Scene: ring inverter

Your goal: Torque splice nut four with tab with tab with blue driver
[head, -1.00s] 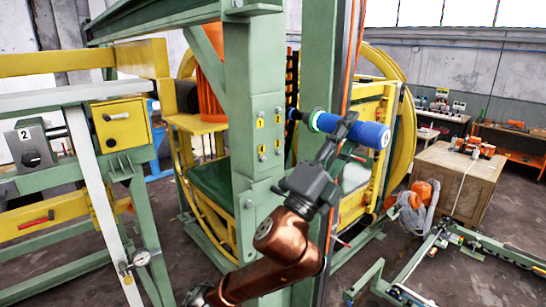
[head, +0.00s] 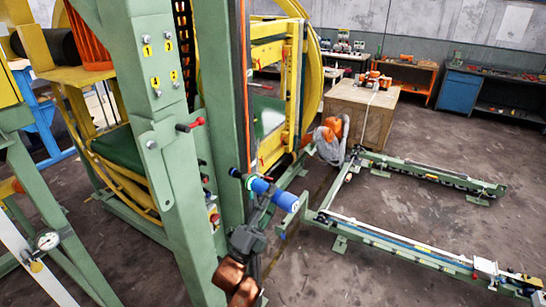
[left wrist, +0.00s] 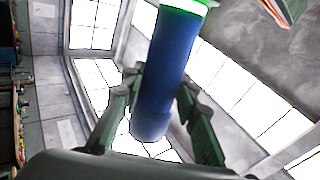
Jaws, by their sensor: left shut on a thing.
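My left gripper (head: 262,208) is shut on the blue driver (head: 280,196). In the head view the driver lies nearly level, with its green ring and dark tip end toward the green post. In the left wrist view the blue driver (left wrist: 165,65) stands between both fingers (left wrist: 155,108), its green ring at the top. Several splice nuts with yellow tabs (head: 156,82) sit on the green post (head: 150,130), up and left of the driver and apart from it. My right gripper is not in view.
A red-handled lever (head: 190,126) sticks out of the post between the nuts and the driver. A yellow ring frame (head: 310,80) stands behind. A wooden crate (head: 345,110) and green floor rails (head: 400,240) are at the right.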

